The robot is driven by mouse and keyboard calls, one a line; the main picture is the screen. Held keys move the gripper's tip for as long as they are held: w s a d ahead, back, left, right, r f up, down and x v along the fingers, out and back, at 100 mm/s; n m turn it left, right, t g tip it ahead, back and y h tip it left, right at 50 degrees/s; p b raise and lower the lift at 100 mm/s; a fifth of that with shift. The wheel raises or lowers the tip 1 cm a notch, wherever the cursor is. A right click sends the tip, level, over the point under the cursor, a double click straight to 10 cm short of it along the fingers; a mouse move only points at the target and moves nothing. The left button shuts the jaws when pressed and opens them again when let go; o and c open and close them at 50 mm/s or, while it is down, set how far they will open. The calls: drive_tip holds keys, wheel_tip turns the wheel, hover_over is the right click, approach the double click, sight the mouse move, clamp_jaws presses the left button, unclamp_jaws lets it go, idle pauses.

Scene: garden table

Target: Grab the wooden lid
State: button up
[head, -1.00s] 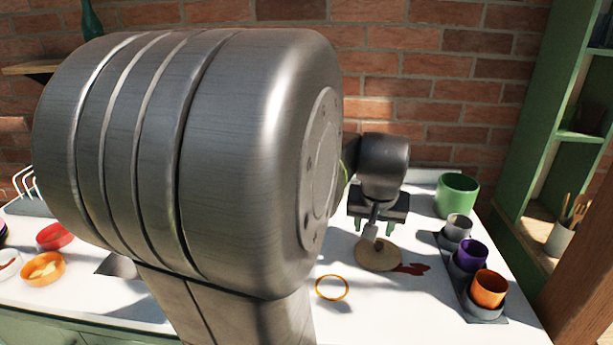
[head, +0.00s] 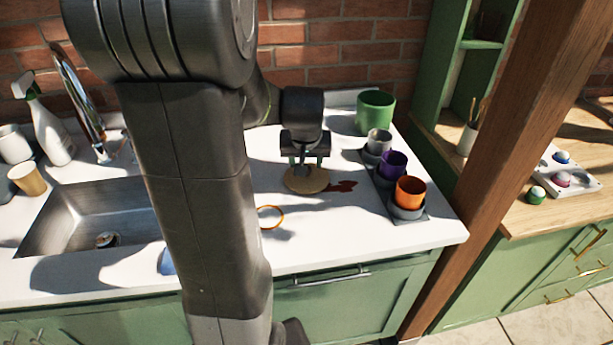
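The wooden lid (head: 308,184) is a round, flat tan disc lying on the white counter, left of a dark red stain. A grey upright piece shows above its middle, below my gripper. My gripper (head: 305,163) is over the lid, pointing down. Its two fingers look apart, one on each side of that upright piece. I cannot tell whether they touch it.
Right of the lid is a dark rack (head: 418,215) with grey, purple (head: 392,164) and orange (head: 410,191) cups. A green pot (head: 375,112) stands behind. The sink (head: 85,215) is at left; a wooden post (head: 490,170) rises right.

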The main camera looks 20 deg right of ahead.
drive_tip(key=shift+x, duration=1.65)
drive_tip(key=shift+d, duration=0.1)
clamp_jaws()
